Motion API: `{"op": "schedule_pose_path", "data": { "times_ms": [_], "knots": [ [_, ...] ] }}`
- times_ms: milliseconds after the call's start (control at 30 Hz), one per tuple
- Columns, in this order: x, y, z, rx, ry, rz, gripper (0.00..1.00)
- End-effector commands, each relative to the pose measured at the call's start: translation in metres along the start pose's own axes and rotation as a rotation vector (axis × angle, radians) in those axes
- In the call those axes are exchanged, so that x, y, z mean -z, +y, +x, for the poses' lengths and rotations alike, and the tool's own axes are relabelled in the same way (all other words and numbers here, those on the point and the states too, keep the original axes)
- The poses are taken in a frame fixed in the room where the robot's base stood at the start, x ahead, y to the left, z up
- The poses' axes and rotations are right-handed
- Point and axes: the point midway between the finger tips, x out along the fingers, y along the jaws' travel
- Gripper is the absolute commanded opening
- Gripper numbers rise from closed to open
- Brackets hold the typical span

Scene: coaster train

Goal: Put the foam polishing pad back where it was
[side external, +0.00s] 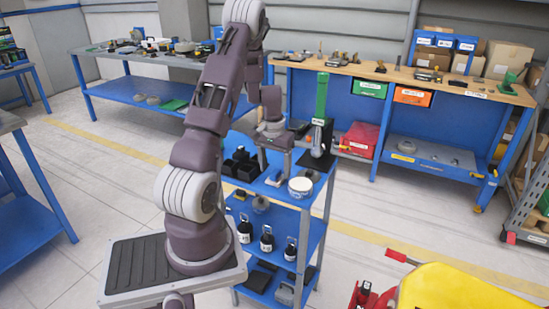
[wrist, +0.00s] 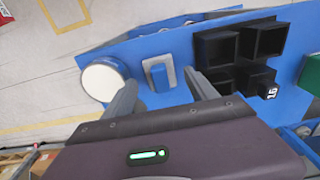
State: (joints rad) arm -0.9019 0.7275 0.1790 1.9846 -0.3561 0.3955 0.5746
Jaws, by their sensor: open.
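No item can be named with certainty as the foam polishing pad. A small blue block on a grey plate (wrist: 158,76) lies on the blue cart's top shelf (side external: 328,186), between and beyond my fingertips in the wrist view.
A black compartment holder (side external: 241,165) stands on the shelf's left, right of my fingers in the wrist view (wrist: 238,55). A green upright tool (side external: 321,105) stands on a dark base at the right back. Bottles (side external: 266,240) stand on the shelf below. A yellow case (side external: 445,287) is at the front right.

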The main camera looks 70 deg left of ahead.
Motion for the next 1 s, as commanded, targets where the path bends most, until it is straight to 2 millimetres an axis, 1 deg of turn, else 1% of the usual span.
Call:
{"op": "schedule_pose_path", "data": {
  "times_ms": [33,200,300,433,467,533,567,600,667,700,767,800,833,867,900,1000],
  "knots": [
    [0.002,0.000,-0.016,0.002,0.008,0.000,0.66],
    [0.002,0.000,-0.062,0.002,0.007,0.000,0.66],
    [0.001,0.000,-0.081,0.001,0.005,0.000,0.66],
    [0.000,0.002,-0.096,-0.001,0.005,0.003,0.66],
    [-0.001,0.007,-0.101,-0.004,0.010,0.011,0.66],
    [-0.007,0.034,-0.123,-0.021,0.035,0.053,0.66],
    [-0.013,0.052,-0.137,-0.032,0.054,0.083,0.66],
    [-0.026,0.081,-0.159,-0.051,0.083,0.134,0.66],
    [-0.058,0.126,-0.194,-0.085,0.129,0.229,0.66],
    [-0.087,0.152,-0.215,-0.106,0.160,0.297,0.66],
    [-0.135,0.181,-0.241,-0.136,0.206,0.401,0.66],
    [-0.169,0.193,-0.254,-0.153,0.238,0.469,0.66],
    [-0.193,0.199,-0.261,-0.165,0.261,0.517,0.66],
    [-0.216,0.202,-0.266,-0.174,0.283,0.563,0.66],
    [-0.243,0.202,-0.271,-0.187,0.311,0.616,0.66],
    [-0.289,0.195,-0.271,-0.206,0.367,0.710,0.66]
  ]
}}
